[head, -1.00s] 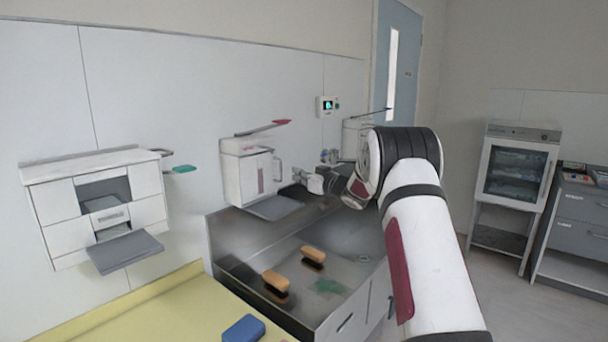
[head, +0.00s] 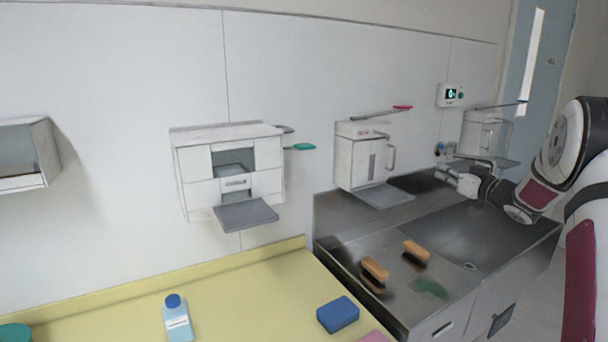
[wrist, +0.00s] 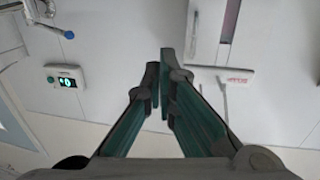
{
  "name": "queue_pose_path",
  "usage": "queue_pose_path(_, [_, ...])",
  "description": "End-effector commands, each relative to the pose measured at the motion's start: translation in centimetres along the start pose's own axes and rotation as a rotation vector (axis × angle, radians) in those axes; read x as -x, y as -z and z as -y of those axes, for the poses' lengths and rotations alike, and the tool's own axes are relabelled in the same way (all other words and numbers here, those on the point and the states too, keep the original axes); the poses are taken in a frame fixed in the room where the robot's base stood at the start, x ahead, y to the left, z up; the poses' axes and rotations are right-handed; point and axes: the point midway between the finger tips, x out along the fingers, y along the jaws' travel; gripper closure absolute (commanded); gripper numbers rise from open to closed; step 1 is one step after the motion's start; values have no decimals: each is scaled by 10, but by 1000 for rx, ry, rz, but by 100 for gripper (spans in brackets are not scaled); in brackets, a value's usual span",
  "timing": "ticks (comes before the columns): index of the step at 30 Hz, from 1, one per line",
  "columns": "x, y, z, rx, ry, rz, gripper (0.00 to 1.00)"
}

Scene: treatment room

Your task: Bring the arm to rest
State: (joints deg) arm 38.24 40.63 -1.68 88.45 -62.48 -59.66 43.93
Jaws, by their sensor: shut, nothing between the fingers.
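My arm (head: 548,185) comes in from the right edge of the head view and reaches over the steel sink toward the wall. My gripper (head: 441,174) is small there, close to the tap area and right of the white wall dispenser (head: 362,160); its fingers are hard to make out. In the wrist view my gripper (wrist: 163,75) shows clearly, its two dark green fingers brought together and empty. The wall lies beyond them.
The steel sink unit (head: 340,215) holds two brushes (head: 374,269) (head: 416,250) and a green patch. The yellow counter (head: 240,290) carries a blue bottle (head: 177,318) and a blue block (head: 338,314). A wall display (head: 450,95) also shows in the wrist view (wrist: 63,80).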

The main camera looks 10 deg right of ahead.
Motion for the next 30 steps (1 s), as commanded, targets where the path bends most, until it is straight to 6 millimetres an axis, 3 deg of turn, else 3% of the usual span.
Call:
queue_pose_path(8, [3, 70, 39, 66, -193, 76, 100])
queue_pose_path(12, [24, 98, 70, 79, -308, 156, 100])
queue_pose_path(16, [56, 112, 105, 72, -389, 247, 100])
queue_pose_path(23, [132, 107, 178, 29, -464, 450, 100])
queue_pose_path(30, [234, 69, 267, -32, -431, 704, 100])
